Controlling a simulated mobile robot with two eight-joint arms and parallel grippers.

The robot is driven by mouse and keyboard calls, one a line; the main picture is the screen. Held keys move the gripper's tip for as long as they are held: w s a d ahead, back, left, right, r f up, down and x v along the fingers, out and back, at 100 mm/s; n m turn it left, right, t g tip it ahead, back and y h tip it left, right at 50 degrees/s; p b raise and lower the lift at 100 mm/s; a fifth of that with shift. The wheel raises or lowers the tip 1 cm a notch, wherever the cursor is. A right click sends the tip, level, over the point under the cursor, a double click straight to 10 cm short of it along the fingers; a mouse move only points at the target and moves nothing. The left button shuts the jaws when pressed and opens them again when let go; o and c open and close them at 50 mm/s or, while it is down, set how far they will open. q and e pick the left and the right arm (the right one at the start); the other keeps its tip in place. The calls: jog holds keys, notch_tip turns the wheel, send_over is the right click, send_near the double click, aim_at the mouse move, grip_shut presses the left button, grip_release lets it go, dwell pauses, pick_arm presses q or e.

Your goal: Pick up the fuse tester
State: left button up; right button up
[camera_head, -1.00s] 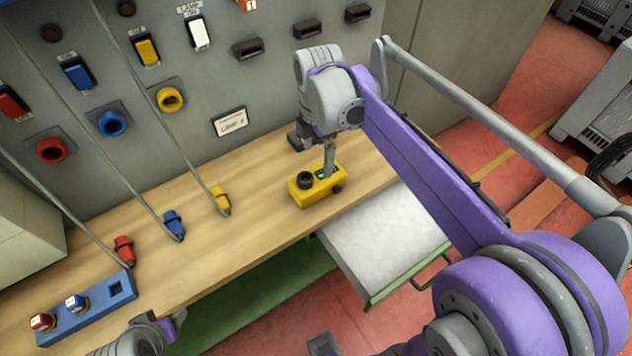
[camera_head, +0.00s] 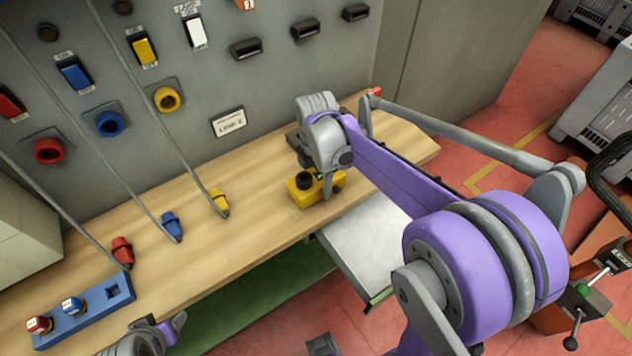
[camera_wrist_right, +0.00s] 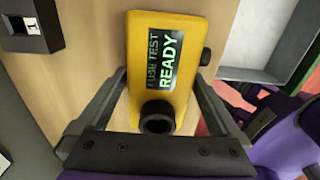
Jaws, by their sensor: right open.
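The fuse tester (camera_head: 304,196) is a yellow box with a black round socket on top, lying on the wooden workbench in the head view. In the right wrist view the fuse tester (camera_wrist_right: 165,70) fills the middle, its display reading "FUSE TEST READY". My right gripper (camera_head: 326,190) is down at the tester; in the wrist view its two fingers (camera_wrist_right: 160,95) stand apart, one on each side of the yellow body. It is open, with no clear grip on the tester. My left gripper (camera_head: 172,325) shows only partly at the bottom edge, and its jaws are unclear.
A blue fuse holder (camera_head: 85,308) with red and blue fuses sits at the bench's left. Red, blue and yellow plugs (camera_head: 219,202) on cables lie left of the tester. An open drawer (camera_head: 365,240) juts out below the bench. The grey panel (camera_head: 270,90) stands behind.

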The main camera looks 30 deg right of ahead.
jog(key=c, duration=1.5)
